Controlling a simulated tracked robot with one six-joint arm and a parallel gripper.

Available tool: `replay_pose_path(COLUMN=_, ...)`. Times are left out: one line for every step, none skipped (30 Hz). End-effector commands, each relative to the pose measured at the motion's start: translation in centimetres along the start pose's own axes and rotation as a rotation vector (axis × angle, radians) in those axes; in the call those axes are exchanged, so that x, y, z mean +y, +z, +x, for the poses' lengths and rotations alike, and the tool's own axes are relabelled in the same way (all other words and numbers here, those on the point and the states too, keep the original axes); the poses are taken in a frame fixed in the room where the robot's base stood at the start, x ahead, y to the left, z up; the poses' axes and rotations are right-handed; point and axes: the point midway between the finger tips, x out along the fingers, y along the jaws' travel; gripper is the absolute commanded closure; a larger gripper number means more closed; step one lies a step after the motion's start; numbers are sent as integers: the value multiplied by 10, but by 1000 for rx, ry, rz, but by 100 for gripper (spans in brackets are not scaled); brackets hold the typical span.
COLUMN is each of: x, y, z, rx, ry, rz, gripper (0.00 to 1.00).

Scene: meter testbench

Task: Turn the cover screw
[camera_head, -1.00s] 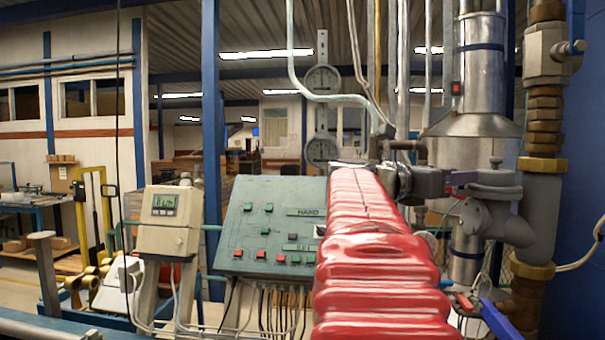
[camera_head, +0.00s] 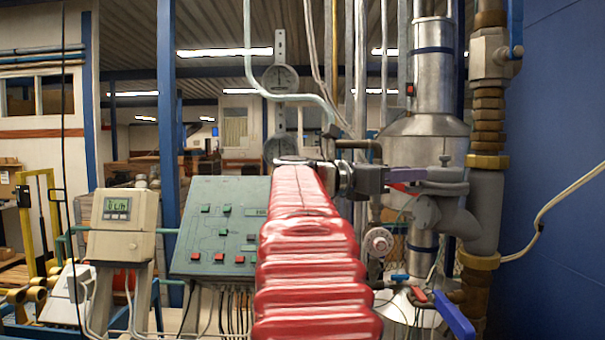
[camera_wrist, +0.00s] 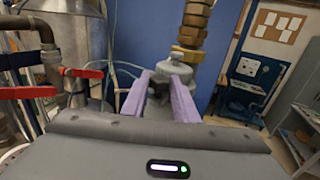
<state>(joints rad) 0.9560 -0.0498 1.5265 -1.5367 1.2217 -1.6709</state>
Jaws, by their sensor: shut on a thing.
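My red arm reaches away from me in the head view, with my dark grey gripper (camera_head: 408,176) at its far end, pointing right. In the wrist view, the two purple fingers of my gripper (camera_wrist: 163,80) are around a rounded grey metal cap (camera_wrist: 172,67), which I take to be the cover screw. The fingers are shut on it. In the head view, the grey fitting (camera_head: 447,182) with a small stud on top stands at the fingertips. The exact contact of the fingers with it is hard to make out.
A brass-jointed pipe (camera_head: 488,120) rises just right of the fitting, beside a blue wall (camera_head: 560,180). A blue-handled valve (camera_head: 453,314) sits below. A green control panel (camera_head: 215,228) and a beige meter box (camera_head: 122,222) stand left. Red valve levers (camera_wrist: 82,73) show in the wrist view.

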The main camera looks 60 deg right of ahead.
Motion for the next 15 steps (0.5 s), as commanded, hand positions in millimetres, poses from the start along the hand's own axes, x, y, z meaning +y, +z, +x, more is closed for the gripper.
replay_pose_path(x=3, y=-1, z=0, rx=0, ry=-26, rz=-1, gripper=96)
replay_pose_path(x=3, y=-1, z=0, rx=1, ry=-43, rz=-2, gripper=96)
replay_pose_path(x=4, y=-1, z=0, rx=0, ry=-67, rz=-1, gripper=96)
replay_pose_path(x=4, y=-1, z=0, rx=1, ry=-85, rz=-2, gripper=96)
replay_pose_path(x=4, y=-1, z=0, rx=1, ry=-104, rz=-1, gripper=96)
replay_pose_path(x=5, y=-1, z=0, rx=1, ry=-129, rz=-2, gripper=96)
replay_pose_path(x=6, y=-1, z=0, rx=1, ry=-147, rz=-1, gripper=96)
replay_pose_path(x=6, y=-1, z=0, rx=1, ry=-167, rz=-1, gripper=96)
replay_pose_path(x=6, y=-1, z=0, rx=1, ry=-192, rz=-1, gripper=96)
replay_pose_path(x=7, y=-1, z=1, rx=1, ry=-211, rz=-1, gripper=96)
replay_pose_path(x=7, y=-1, z=1, rx=1, ry=-229, rz=0, gripper=96)
replay_pose_path(x=7, y=-1, z=1, rx=1, ry=-254, rz=0, gripper=96)
replay_pose_path(x=8, y=-1, z=1, rx=1, ry=-272, rz=0, gripper=96)
replay_pose_path(x=8, y=-1, z=1, rx=0, ry=-289, rz=0, gripper=96)
replay_pose_path(x=8, y=-1, z=1, rx=0, ry=-313, rz=-1, gripper=96)
